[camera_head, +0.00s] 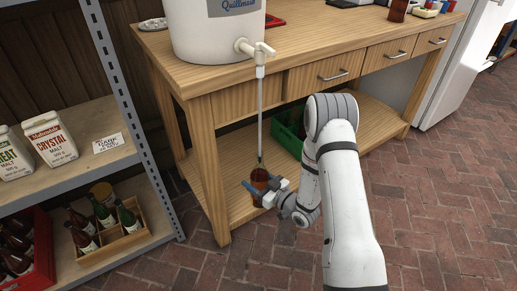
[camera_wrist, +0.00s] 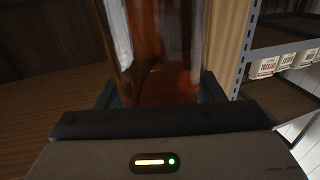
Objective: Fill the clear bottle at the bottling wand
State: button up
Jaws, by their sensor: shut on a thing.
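The clear bottle (camera_head: 260,175) stands below the bottling wand (camera_head: 260,115), with amber liquid showing in its body. The wand hangs from the tap (camera_head: 254,48) of the white bucket (camera_head: 205,30), and its lower end meets the bottle's top; how deep it reaches inside I cannot tell. My gripper (camera_head: 264,188) is shut around the bottle's body and holds it roughly upright. The wrist view shows the bottle (camera_wrist: 160,50) close up between the dark fingers, amber behind clear glass. Its neck and liquid level are out of that view.
The wooden bench (camera_head: 330,60) bears the bucket; its lower shelf (camera_head: 235,195) is beneath the bottle. A green crate (camera_head: 290,135) stands on that shelf behind my arm. The grey shelf rack (camera_head: 135,105) at left holds malt bags, a wooden crate (camera_head: 125,240) and a red crate (camera_head: 42,245) of bottles.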

jog(key=shift+f+b, duration=2.95)
jog(key=shift+f, duration=0.6)
jog(key=shift+s+d, duration=0.1)
jog(key=s+d+b, duration=0.2)
jog(key=s+d, duration=0.6)
jog(key=s, duration=0.5)
jog(key=shift+d, duration=0.4)
